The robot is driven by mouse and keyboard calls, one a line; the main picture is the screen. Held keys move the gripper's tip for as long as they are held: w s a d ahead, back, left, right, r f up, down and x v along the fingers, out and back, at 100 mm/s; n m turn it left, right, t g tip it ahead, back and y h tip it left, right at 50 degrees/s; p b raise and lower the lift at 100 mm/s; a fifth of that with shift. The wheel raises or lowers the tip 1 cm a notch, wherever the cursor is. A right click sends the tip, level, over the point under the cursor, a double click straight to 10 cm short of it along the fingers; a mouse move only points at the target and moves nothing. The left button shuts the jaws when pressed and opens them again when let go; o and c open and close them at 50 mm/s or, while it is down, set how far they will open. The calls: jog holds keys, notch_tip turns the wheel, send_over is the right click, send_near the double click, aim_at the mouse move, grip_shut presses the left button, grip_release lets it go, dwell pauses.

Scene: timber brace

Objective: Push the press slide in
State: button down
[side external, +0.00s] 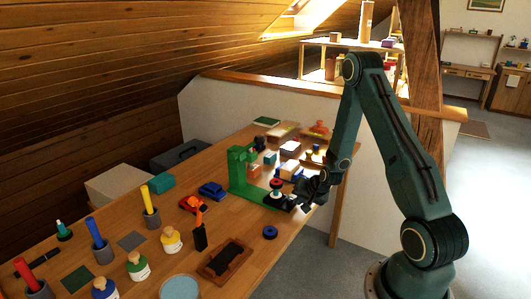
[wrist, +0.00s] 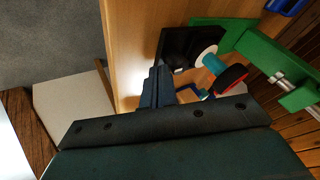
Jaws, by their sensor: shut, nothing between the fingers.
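In the wrist view the green press frame (wrist: 240,38) is at upper right. The black slide (wrist: 176,46) carries a white disc (wrist: 206,54); a teal post and a red and black knob (wrist: 232,78) show beside it. My gripper (side external: 303,199) is shut and empty at the slide's outer end. In the wrist view my fingertips (wrist: 158,72) are close to the slide's end; I cannot tell whether they touch it.
A blue ring (side external: 270,232) and a brown tray (side external: 226,260) lie nearer the front. Several blocks stand behind the slide. The table's right edge is close to my gripper.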

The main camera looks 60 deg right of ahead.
aim_at(281, 194)
jog(key=w, duration=1.2)
dwell(0.3)
jog(key=shift+s+d, duration=0.1)
jog(key=shift+s, duration=0.3)
jog(key=s, duration=0.1)
jog(key=s+d, duration=0.1)
jog(key=s, duration=0.1)
jog(key=shift+s, duration=0.1)
jog(key=v, duration=0.8)
jog(key=shift+s, duration=0.2)
jog(key=shift+v, duration=0.95)
